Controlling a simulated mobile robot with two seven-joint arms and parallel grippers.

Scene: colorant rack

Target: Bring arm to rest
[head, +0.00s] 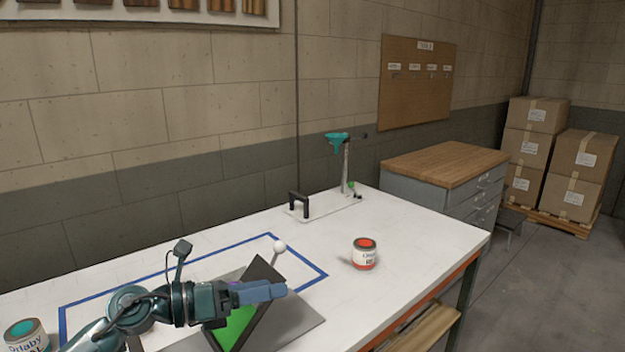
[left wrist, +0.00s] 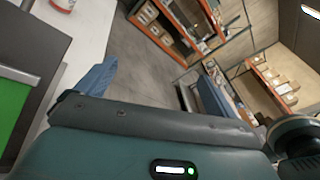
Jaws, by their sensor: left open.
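My left arm comes in from the lower left in the head view. Its gripper (head: 270,291), with blue fingers, is open and empty, pointing right above the white table (head: 410,230). It is in front of a dark, tilted frame with a green panel (head: 234,328), partly covering it. My right gripper is not in view.
A can with red paint (head: 365,256) stands on the table to the gripper's right. A can with teal paint (head: 27,337) stands at lower left. A stand with a teal top (head: 337,143) is at the back. Blue tape (head: 130,288) outlines an area. The table's right part is mostly clear.

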